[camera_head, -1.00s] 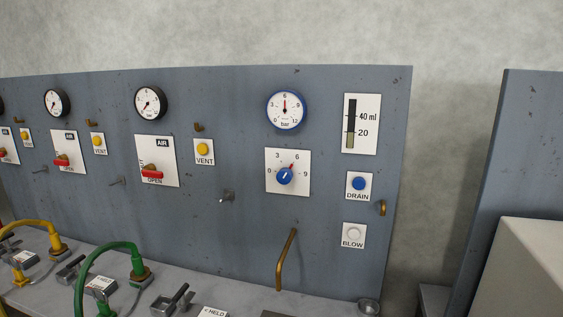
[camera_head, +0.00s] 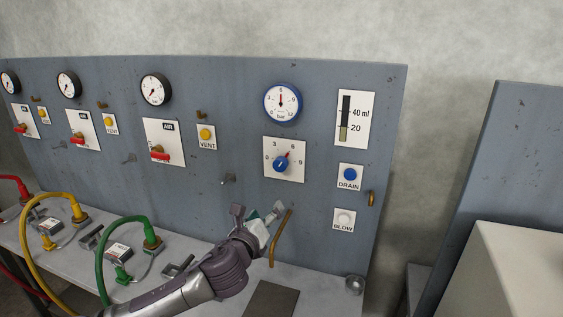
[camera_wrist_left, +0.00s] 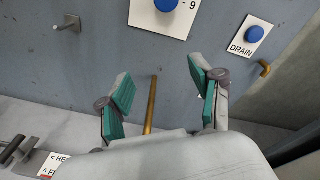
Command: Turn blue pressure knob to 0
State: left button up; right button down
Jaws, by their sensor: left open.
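The blue pressure knob (camera_head: 281,165) sits on a white scale plate marked 0, 3, 6, 9 on the grey panel. Its red pointer is up and to the right, between 3 and 6 or near 6. In the left wrist view the knob (camera_wrist_left: 168,4) is cut off by the top edge. The blue-rimmed gauge (camera_head: 282,102) above has its needle near 6 bar. My left gripper (camera_head: 258,212) is open and empty, below the knob and apart from it. Its green-padded fingers (camera_wrist_left: 164,88) are spread in the left wrist view. My right gripper is not in view.
A brass pipe (camera_head: 281,237) stands close beside my left gripper. The DRAIN button (camera_head: 350,174) and BLOW button (camera_head: 344,219) are right of the knob. A metal peg (camera_head: 228,180) sticks out to the left. A red valve handle (camera_head: 160,153) and hoses are farther left.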

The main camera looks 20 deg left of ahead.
aim_at(279, 168)
pick_arm(q)
notch_tip(279, 168, up, 5)
jog(key=w+a+m+t, duration=0.1)
jog(key=w+m, duration=0.1)
jog(key=m, duration=0.2)
jog(key=w+p, duration=0.1)
jog(key=w, duration=0.4)
jog(key=w+p, duration=0.2)
jog(key=w, duration=0.4)
jog(key=shift+w+d+r, duration=0.15)
jog(key=shift+w+d, duration=0.05)
jog(key=shift+w, duration=0.9)
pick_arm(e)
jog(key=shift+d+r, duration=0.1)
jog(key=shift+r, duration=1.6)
pick_arm(q)
jog(key=c, duration=1.1)
jog(key=shift+c, duration=0.2)
